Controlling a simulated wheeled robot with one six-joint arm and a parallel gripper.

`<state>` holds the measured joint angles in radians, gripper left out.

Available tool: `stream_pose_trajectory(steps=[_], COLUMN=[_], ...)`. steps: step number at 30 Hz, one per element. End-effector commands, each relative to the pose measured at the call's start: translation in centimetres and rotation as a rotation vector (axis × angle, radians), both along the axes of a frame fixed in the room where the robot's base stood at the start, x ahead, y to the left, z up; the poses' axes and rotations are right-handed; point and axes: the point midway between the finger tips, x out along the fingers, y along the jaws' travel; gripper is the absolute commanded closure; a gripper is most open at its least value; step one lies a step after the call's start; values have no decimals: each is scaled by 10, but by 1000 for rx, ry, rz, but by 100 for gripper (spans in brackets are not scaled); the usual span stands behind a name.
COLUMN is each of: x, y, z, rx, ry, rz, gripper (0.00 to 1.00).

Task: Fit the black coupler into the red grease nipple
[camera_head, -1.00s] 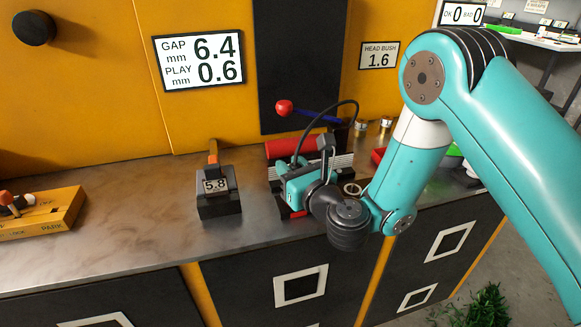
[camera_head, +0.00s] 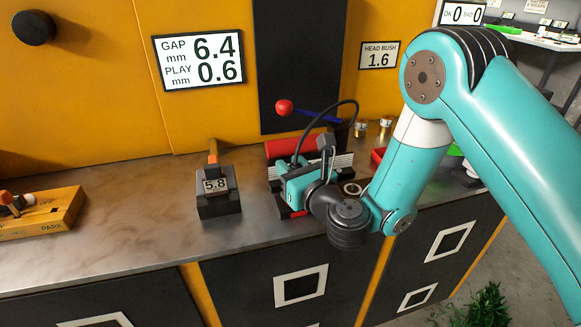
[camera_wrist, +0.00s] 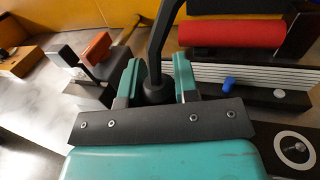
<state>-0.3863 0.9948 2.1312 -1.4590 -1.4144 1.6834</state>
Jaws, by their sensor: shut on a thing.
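In the wrist view my gripper (camera_wrist: 157,88) is shut on the black coupler (camera_wrist: 156,88), which sits between the two fingers with a black hose rising from it. In the head view the teal gripper body (camera_head: 297,186) is low over the bench in front of the machine with the red cylinder, and the black hose (camera_head: 343,102) loops from it to the right. I cannot make out the red grease nipple; the coupler's lower end is hidden by the gripper, so I cannot tell whether they touch.
A black stand marked 5.8 (camera_head: 217,196) is left of the gripper. A red cylinder (camera_wrist: 231,34) lies behind, above a pale ribbed block (camera_wrist: 240,75). A yellow PARK tray (camera_head: 45,217) is far left. Bench between tray and stand is clear. A screen (camera_head: 199,60) reads gap 6.4, play 0.6.

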Motion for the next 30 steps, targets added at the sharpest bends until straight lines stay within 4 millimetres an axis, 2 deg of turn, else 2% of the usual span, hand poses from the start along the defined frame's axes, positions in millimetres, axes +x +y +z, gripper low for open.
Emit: stream_pose_trajectory(steps=[14,30], x=[0,0], y=[0,0], z=[-1,-15], rx=[1,1], ry=[-1,-1], rz=[0,0], gripper=[100,100])
